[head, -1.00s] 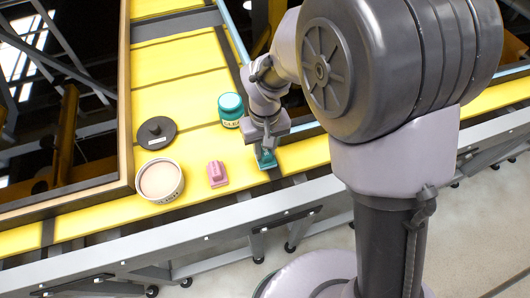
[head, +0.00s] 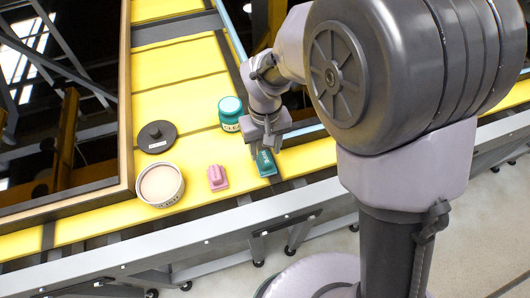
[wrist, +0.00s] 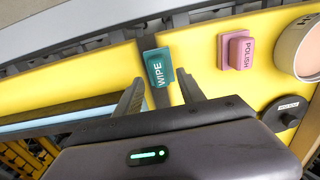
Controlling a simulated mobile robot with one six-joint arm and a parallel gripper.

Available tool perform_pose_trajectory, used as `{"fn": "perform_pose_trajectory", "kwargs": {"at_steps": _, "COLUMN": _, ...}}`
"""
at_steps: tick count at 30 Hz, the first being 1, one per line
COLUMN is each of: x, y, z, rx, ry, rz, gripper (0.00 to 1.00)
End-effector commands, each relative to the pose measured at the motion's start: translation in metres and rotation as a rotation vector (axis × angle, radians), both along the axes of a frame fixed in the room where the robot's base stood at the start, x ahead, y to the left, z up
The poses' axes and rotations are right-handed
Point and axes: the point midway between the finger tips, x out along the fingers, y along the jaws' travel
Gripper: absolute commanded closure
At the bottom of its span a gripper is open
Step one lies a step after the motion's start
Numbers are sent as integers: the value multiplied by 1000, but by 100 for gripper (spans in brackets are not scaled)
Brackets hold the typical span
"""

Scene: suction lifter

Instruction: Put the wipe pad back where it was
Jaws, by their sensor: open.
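The wipe pad (head: 265,163) is a teal block with the word WIPE on it. It lies on the yellow surface (head: 180,68) near its front edge, and it also shows in the wrist view (wrist: 158,67). My gripper (head: 264,150) is open just behind and above the pad. In the wrist view my two fingers (wrist: 161,92) are spread apart, with the pad beyond their tips and nothing held between them.
A pink polish pad (head: 218,178) lies left of the wipe pad. A round tub (head: 160,184) and its dark lid (head: 157,136) are further left. A teal jar (head: 230,113) stands behind, close to my gripper.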

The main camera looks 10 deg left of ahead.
Motion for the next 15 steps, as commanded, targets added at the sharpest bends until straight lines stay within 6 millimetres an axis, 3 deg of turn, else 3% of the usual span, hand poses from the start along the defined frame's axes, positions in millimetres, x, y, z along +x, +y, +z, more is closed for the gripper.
{"fn": "perform_pose_trajectory", "kwargs": {"at_steps": 1, "x": 1, "y": 1, "z": 20, "rx": 3, "ry": -4, "rz": 1, "gripper": 54}}
{"fn": "perform_pose_trajectory", "kwargs": {"at_steps": 6, "x": 1, "y": 0, "z": 63, "rx": 2, "ry": -3, "rz": 1, "gripper": 54}}
{"fn": "perform_pose_trajectory", "kwargs": {"at_steps": 10, "x": 0, "y": 0, "z": 79, "rx": 0, "ry": 0, "rz": 0, "gripper": 54}}
{"fn": "perform_pose_trajectory", "kwargs": {"at_steps": 15, "x": 1, "y": -1, "z": 84, "rx": 2, "ry": -2, "rz": -4, "gripper": 54}}
